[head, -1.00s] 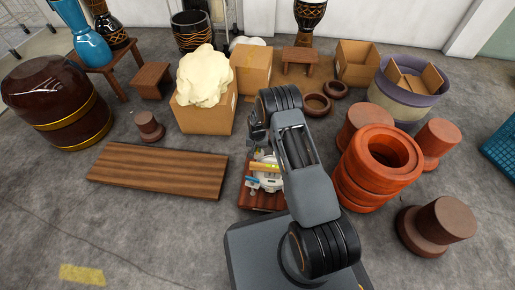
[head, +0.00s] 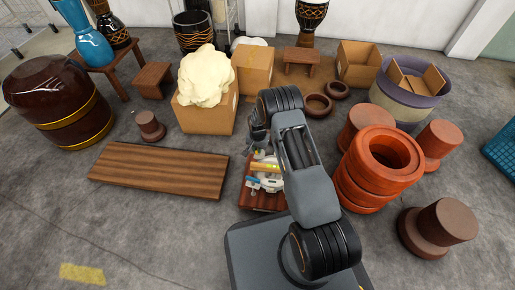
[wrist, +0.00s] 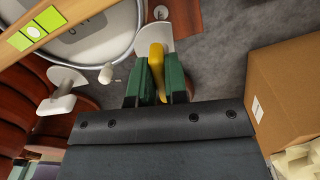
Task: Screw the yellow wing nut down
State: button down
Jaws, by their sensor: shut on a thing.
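The yellow wing nut (wrist: 156,58) shows in the wrist view between the two green fingertips of my gripper (wrist: 157,84), which is shut on it. A white rounded tab (wrist: 153,37) lies just beyond the nut, beside the metal ring (wrist: 139,25) around a pale round head. The thread under the nut is hidden, so I cannot tell how far down it sits. In the head view my gripper (head: 258,148) is small and partly hidden at the far side of the pale round piece (head: 270,184).
Another white tab (wrist: 62,90) is at left in the wrist view. A cardboard box (wrist: 283,80) stands at right. In the head view, orange rings (head: 352,185) and a brown board (head: 160,171) flank the work.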

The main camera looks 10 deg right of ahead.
jog(key=c, duration=1.1)
grip_release()
jog(key=shift+c, duration=0.2)
jog(key=shift+r, duration=0.1)
notch_tip(320, 180, up, 14)
jog(key=p, duration=0.5)
jog(key=shift+p, duration=0.3)
